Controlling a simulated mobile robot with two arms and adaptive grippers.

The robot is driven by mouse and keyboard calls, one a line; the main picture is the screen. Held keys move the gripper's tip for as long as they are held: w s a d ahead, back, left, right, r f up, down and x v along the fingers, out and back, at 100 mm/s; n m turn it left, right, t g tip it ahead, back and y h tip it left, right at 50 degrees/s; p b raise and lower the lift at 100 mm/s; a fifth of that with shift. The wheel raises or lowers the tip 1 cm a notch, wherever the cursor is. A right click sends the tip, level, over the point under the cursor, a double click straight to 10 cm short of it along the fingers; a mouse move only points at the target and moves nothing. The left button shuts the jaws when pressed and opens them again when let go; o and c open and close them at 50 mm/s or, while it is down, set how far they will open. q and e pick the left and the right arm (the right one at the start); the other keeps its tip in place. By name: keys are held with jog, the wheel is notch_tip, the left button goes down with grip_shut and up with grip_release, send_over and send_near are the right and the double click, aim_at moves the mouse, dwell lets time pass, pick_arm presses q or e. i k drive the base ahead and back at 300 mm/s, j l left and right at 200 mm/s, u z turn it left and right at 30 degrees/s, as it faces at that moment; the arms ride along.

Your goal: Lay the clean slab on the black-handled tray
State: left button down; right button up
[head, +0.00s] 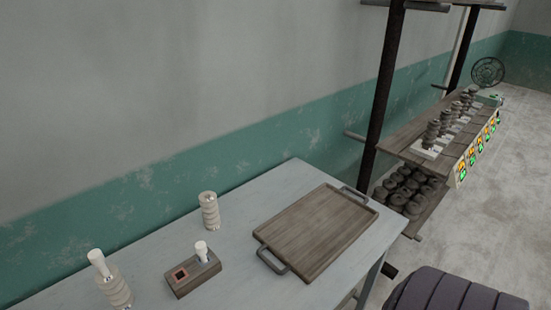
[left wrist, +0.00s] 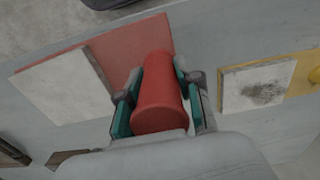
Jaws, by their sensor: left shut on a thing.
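My left gripper (left wrist: 158,95) shows in the left wrist view, its teal fingers shut on a red tapered cylinder (left wrist: 158,92). A pale, unmarked slab (left wrist: 60,88) lies left of it, beside a flat red mat or board (left wrist: 125,48). A second pale slab (left wrist: 255,86) with a dark stain lies to the right, next to a yellow surface (left wrist: 303,72). In the head view a brown wooden tray (head: 315,230) with dark handles lies on the grey table, its top bare. My right gripper is in neither view.
A small wooden block with a white peg (head: 190,275) and two ringed pale posts (head: 209,211) stand left of the tray. A shelf rack (head: 415,150) stands behind the table's right end. A dark ribbed thing (head: 460,290) is at lower right.

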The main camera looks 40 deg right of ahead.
aim_at(326, 239)
jog(key=l+u, duration=0.1)
jog(key=l, duration=0.55)
jog(key=l+u, duration=0.1)
jog(key=l, duration=0.5)
jog(key=k+l+u, duration=0.1)
jog(key=l, duration=0.55)
jog(key=l+u, duration=0.1)
jog(key=l, duration=0.5)
jog(key=k+l, duration=0.15)
jog(key=l, duration=0.45)
jog(key=u, duration=0.05)
